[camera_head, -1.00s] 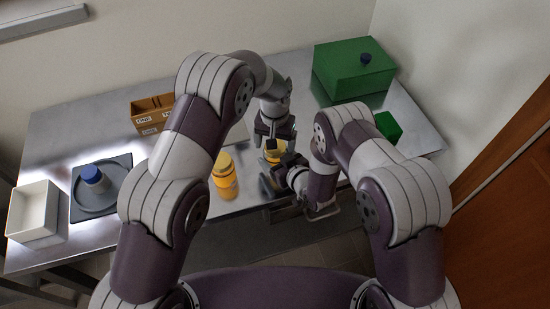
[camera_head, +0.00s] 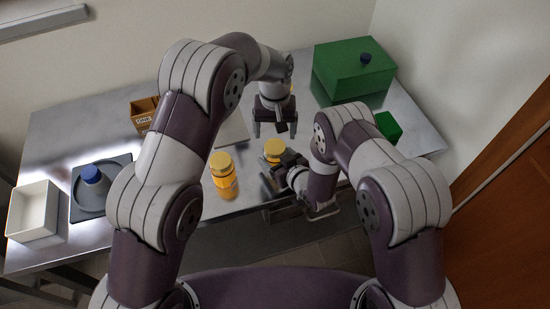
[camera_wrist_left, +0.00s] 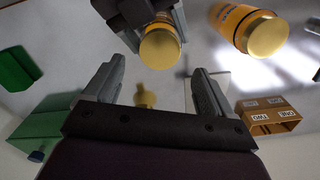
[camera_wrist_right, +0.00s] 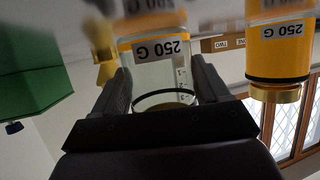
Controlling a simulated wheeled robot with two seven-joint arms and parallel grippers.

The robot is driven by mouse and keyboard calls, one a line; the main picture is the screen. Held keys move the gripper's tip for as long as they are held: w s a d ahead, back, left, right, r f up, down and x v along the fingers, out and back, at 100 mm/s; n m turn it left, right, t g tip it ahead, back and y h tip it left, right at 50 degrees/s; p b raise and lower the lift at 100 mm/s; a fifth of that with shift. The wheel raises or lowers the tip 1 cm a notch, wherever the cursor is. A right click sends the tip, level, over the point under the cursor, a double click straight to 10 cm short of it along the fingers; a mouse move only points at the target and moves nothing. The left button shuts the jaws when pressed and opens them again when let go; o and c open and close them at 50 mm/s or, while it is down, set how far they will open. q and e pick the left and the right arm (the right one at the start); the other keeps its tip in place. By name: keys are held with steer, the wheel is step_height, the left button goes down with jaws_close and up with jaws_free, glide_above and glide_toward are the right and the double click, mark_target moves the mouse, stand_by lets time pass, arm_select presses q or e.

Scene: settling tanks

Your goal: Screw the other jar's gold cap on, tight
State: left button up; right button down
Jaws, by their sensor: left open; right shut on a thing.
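In the left wrist view the held jar's cap (camera_wrist_left: 160,48) shows beyond the open fingers. A second orange jar (camera_head: 225,180) with a gold cap (camera_head: 220,160) stands upright to the left, held by neither gripper.
A green box (camera_head: 350,72) with a dark knob stands at the back right, a small green block (camera_head: 388,126) near it. A labelled brown divided box (camera_head: 143,113) is at the back left.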

mark_target(275, 147)
arm_select(q)
step_height(275, 147, up, 2)
steer(key=n, duration=0.4)
steer(key=shift+f, duration=4)
steer(key=c, duration=1.1)
steer(key=shift+m, duration=0.9)
steer(key=o, duration=1.2)
steer(key=shift+o, duration=0.2)
